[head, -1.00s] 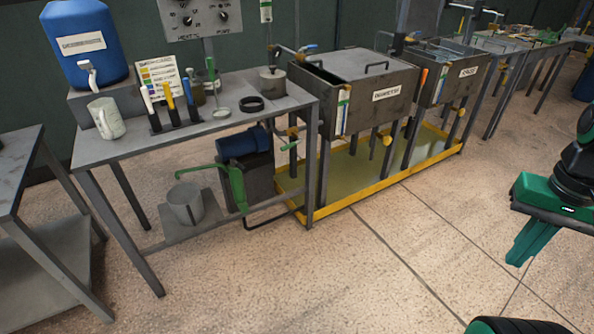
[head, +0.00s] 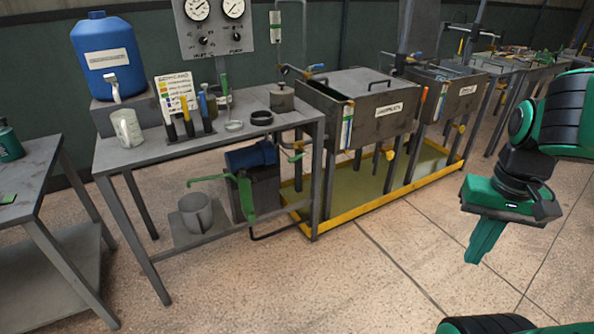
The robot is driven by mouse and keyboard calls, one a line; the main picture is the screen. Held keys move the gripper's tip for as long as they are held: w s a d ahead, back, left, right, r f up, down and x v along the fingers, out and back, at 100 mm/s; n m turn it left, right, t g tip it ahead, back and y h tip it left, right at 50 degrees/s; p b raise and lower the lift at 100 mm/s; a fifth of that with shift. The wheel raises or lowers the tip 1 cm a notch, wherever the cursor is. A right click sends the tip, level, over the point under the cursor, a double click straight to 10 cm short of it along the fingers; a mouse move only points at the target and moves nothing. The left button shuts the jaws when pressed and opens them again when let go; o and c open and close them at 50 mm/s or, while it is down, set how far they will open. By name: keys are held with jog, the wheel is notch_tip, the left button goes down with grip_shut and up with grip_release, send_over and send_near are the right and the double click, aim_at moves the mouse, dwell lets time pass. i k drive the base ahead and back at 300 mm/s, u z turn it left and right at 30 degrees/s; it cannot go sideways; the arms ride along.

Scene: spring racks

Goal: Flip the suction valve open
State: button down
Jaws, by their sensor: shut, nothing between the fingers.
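Which valve is the suction valve I cannot tell for certain. A blue pump (head: 251,155) sits on a dark block under the grey bench, with a green pipe (head: 245,195) in front of it. A brass valve with a yellow-orange part (head: 293,151) is at the bench's right end, above and right of the pump. A valve with a blue handle (head: 317,68) is at the first tank's upper left corner. A yellow valve (head: 388,154) hangs below that tank. My gripper (head: 486,246) is shut and empty, pointing down over the floor at right, well apart from all of these.
The grey bench (head: 160,155) carries a blue jug (head: 107,55), a mug and small tools. Metal tanks (head: 385,117) stand over a yellow-rimmed tray (head: 395,202) on the floor. Another table (head: 42,180) is at left. The floor in front (head: 300,285) is clear.

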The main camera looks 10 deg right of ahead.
aim_at(298, 158)
jog(key=u, duration=0.05)
jog(key=i, duration=1)
jog(key=z, duration=0.05)
